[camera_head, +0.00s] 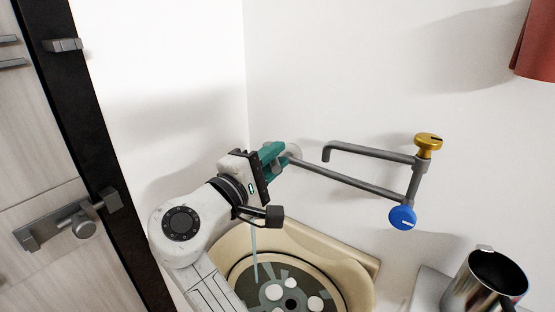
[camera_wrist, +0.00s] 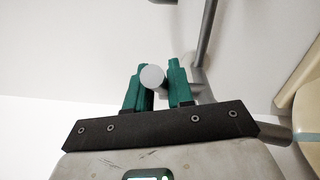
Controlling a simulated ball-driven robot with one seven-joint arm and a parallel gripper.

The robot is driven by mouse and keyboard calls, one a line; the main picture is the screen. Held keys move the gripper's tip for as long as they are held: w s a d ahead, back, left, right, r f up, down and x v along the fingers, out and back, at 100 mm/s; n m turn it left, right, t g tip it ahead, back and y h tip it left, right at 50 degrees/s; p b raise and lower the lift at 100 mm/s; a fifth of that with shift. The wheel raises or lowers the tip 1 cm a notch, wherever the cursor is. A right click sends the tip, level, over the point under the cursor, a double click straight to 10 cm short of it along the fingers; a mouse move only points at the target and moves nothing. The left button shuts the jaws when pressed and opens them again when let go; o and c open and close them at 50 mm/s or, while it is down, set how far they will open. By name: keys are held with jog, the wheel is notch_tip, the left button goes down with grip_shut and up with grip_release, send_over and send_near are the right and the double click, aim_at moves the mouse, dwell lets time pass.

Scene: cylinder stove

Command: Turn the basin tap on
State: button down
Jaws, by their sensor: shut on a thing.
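A grey pipe tap (camera_head: 345,182) runs along the white wall above a tan basin (camera_head: 355,262). My gripper (camera_head: 274,157) is at the pipe's left end, its green fingers closed around a small pale grey round knob (camera_wrist: 152,77). The wrist view shows the fingers (camera_wrist: 153,85) on both sides of the knob. In the head view my gripper and wrist hide most of that end. A thin pale blue stream, apparently water, falls below my wrist into the basin. The tap's spout is hidden.
A gold knob (camera_head: 428,145) and a blue knob (camera_head: 402,217) sit on the pipe's right end. A metal mug (camera_head: 478,283) stands at the lower right. A dark-framed door (camera_head: 97,150) is at the left. Several pale round shapes lie in the basin.

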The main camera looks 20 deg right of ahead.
jog(key=shift+m+g, duration=0.3)
jog(key=c, duration=1.1)
grip_release()
jog(key=shift+a, duration=0.15)
jog(key=v, duration=0.5)
jog(key=b+v, duration=0.1)
jog(key=v, duration=0.4)
jog(key=shift+s+a+f, duration=0.15)
jog(key=shift+a+f, duration=0.1)
jog(key=shift+a, duration=0.05)
